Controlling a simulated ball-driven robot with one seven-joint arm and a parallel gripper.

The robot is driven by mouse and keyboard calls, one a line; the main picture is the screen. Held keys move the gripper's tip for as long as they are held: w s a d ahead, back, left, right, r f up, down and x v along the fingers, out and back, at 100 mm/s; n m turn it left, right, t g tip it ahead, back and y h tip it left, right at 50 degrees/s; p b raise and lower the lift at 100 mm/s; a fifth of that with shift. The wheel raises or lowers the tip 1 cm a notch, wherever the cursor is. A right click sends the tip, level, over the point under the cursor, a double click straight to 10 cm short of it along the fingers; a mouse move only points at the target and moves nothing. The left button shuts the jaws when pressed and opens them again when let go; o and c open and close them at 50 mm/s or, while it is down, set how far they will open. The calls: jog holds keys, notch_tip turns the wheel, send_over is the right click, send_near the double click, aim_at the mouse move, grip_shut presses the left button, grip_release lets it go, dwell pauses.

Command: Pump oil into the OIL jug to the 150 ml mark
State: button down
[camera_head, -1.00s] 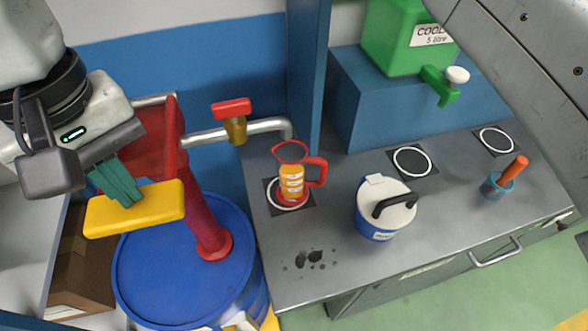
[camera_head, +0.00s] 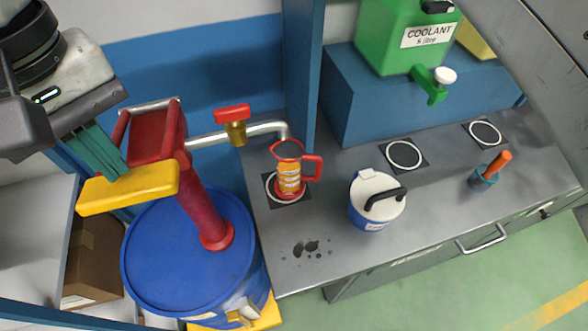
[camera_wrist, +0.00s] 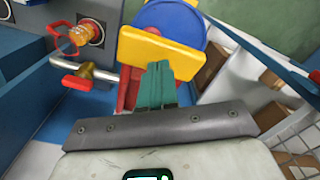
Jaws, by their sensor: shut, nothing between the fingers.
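The OIL jug (camera_head: 289,178) stands on the bench on a ringed dark pad, below the pump's spout. It has a red rim, handle and base. Orange oil shows in its body; its level against the marks is too small to read. The red pump (camera_head: 202,190) stands on a blue drum (camera_head: 150,267). Its yellow lever paddle (camera_head: 128,188) sticks out at the left. My gripper (camera_head: 112,170) is shut and empty, its teal fingertips at the paddle. In the wrist view the fingertips (camera_wrist: 157,72) overlap the paddle (camera_wrist: 160,50); I cannot tell whether they touch.
A red-handled brass valve (camera_head: 233,122) sits on the spout pipe. A white-lidded blue container (camera_head: 377,203), a small cup with an orange handle (camera_head: 485,178) and a green coolant tank (camera_head: 400,40) are to the right. Dark spots mark the bench front. A cardboard box (camera_head: 92,265) is lower left.

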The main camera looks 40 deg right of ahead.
notch_tip(320, 180, up, 6)
jog(key=p, duration=0.4)
dwell(0.6)
